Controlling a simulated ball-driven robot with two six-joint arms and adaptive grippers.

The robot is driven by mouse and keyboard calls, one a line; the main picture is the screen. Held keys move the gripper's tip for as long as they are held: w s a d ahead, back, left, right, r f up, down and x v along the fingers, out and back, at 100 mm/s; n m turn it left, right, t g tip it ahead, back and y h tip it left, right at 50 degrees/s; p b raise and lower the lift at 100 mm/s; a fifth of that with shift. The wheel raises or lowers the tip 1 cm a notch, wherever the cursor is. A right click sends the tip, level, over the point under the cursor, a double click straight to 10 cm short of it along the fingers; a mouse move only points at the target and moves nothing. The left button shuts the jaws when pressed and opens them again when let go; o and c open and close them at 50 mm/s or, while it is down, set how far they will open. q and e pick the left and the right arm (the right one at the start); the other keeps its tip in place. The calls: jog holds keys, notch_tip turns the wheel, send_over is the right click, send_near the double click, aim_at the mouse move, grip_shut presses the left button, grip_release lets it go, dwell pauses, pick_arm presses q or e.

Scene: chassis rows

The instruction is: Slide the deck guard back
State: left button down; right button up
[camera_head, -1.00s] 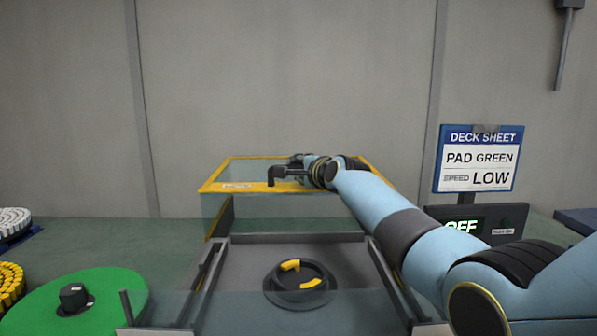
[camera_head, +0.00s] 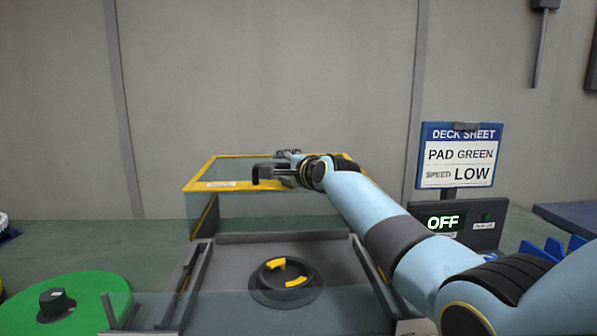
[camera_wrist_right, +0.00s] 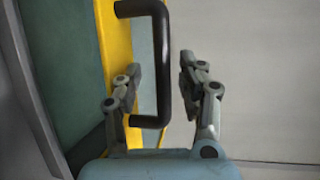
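The deck guard (camera_head: 204,185) is a clear box with a yellow top frame, at the far end of the deck rails in the head view. Its black bracket handle (camera_head: 262,174) sits at the front yellow rim. In the right wrist view the handle (camera_wrist_right: 163,70) stands out from the yellow frame (camera_wrist_right: 116,50). My right gripper (camera_wrist_right: 160,82) is open, with one finger on each side of the handle bar and gaps showing. In the head view my right gripper (camera_head: 290,160) is small and partly hidden at the handle. My left gripper is not in view.
A dark round chuck with yellow pads (camera_head: 285,280) sits on the grey deck (camera_head: 235,262) between two rails. A green disc (camera_head: 85,300) with a black knob is at lower left. A sheet reads PAD GREEN, SPEED LOW (camera_head: 460,155); a panel below reads OFF (camera_head: 443,222).

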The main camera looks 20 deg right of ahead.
jog(key=v, duration=1)
jog(key=shift+s, duration=0.25)
